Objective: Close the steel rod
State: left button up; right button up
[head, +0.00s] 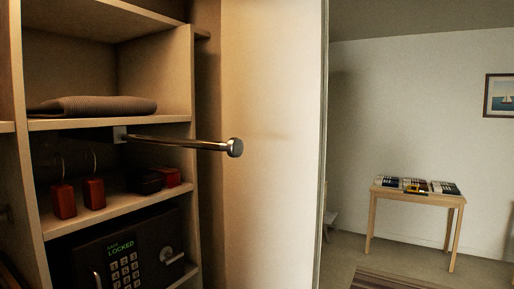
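The steel rod (178,143) sticks out from the shelf unit in the head view. It is fixed at a small bracket under the middle shelf and reaches out toward the right, past the unit's front edge. A round knob (235,147) caps its free end. Nothing touches the rod. Neither of my grippers is in view.
A folded brown cloth (92,105) lies on the shelf above the rod. Red boxes (64,201) and a dark case (146,181) sit below, above a safe (122,255). A pale panel (272,160) stands behind the knob. A wooden table (418,196) with books stands far right.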

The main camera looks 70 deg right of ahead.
aim_at(233, 148)
jog(key=z, duration=1.9)
jog(key=l+z, duration=0.1)
jog(key=l, duration=0.1)
